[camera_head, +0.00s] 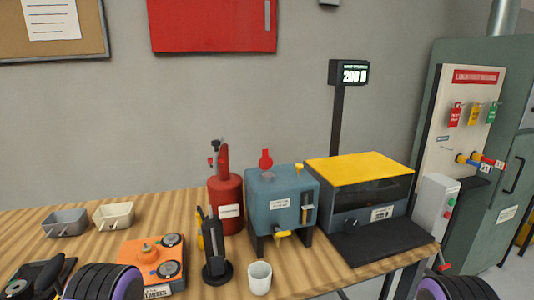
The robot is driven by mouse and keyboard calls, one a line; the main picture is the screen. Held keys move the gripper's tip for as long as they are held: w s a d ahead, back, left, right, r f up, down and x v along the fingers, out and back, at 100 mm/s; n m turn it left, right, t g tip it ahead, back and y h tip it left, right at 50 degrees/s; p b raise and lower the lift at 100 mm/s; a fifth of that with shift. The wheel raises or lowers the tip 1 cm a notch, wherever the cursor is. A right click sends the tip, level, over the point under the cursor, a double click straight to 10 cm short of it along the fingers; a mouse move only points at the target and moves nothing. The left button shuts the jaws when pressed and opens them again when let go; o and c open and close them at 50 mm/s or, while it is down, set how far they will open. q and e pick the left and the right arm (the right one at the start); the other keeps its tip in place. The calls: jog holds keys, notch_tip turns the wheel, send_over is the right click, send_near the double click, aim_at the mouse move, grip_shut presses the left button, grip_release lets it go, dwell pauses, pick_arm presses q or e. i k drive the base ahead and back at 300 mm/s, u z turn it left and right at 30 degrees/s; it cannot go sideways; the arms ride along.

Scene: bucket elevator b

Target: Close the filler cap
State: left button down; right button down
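The filler cap (265,157) is a red piece on top of the blue-grey tank (262,205). It stands up on edge above the round filler opening (268,175), so the cap looks open. The tank stands on short dark legs on the wooden bench, with a yellow tap (282,234) low on its front and a sight gauge at its right side. Neither of my grippers shows. Only dark, purple-ringed parts, apparently of my arms, show at the bottom left and bottom right edges, well away from the cap.
A red cylinder (226,203) stands close left of the tank, with a black hand tool (214,255) before it. A yellow-lidded machine (358,170) is close right. A white cup (260,278) stands in front. An orange box (152,262) and two trays are left. Space above the tank is clear.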

aim_at(265, 162)
jog(key=u, duration=1.4)
jog(key=k, duration=0.95)
jog(key=z, duration=1.3)
jog(key=i, duration=0.45)
jog(key=u, duration=0.05)
